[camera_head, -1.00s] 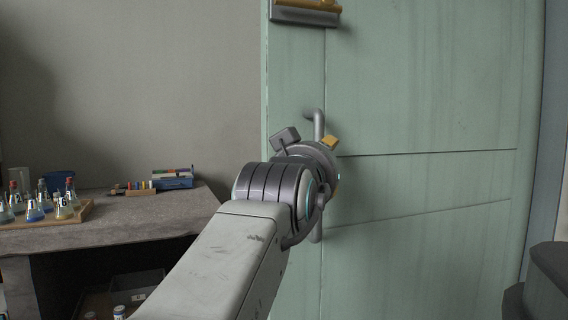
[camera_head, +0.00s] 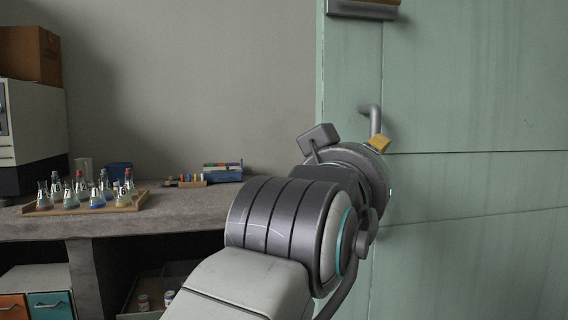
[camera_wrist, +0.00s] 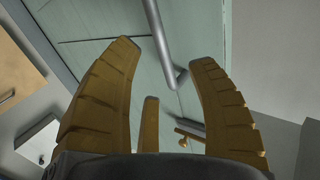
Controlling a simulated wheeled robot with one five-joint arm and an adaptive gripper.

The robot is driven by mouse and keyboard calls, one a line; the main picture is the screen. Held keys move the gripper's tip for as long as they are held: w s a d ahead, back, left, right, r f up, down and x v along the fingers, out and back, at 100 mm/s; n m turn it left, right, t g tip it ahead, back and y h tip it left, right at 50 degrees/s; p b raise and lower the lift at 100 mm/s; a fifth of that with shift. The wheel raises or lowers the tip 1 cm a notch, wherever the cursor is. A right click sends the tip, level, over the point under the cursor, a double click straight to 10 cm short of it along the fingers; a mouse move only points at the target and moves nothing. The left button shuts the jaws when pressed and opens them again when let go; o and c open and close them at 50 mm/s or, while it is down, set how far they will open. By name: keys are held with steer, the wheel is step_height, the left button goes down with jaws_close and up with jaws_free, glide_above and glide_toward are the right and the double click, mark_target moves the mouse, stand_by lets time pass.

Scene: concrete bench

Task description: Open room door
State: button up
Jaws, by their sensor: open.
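The pale green door (camera_head: 480,100) fills the right of the head view, with its left edge beside the grey wall. Its grey bar handle (camera_head: 371,120) shows only at the top; my wrist hides the rest. In the wrist view the handle (camera_wrist: 158,35) runs down between the tips of my gripper (camera_wrist: 165,56), against the door (camera_wrist: 105,20). The yellow-brown fingers are spread on both sides of the bar, and I see no clear contact. In the head view only a yellow part of my gripper (camera_head: 379,144) shows. I cannot see the door standing ajar.
A white cabinet (camera_head: 35,120) stands further left.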

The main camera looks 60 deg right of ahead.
steer(key=shift+a, duration=1.1)
steer(key=shift+d, duration=0.1)
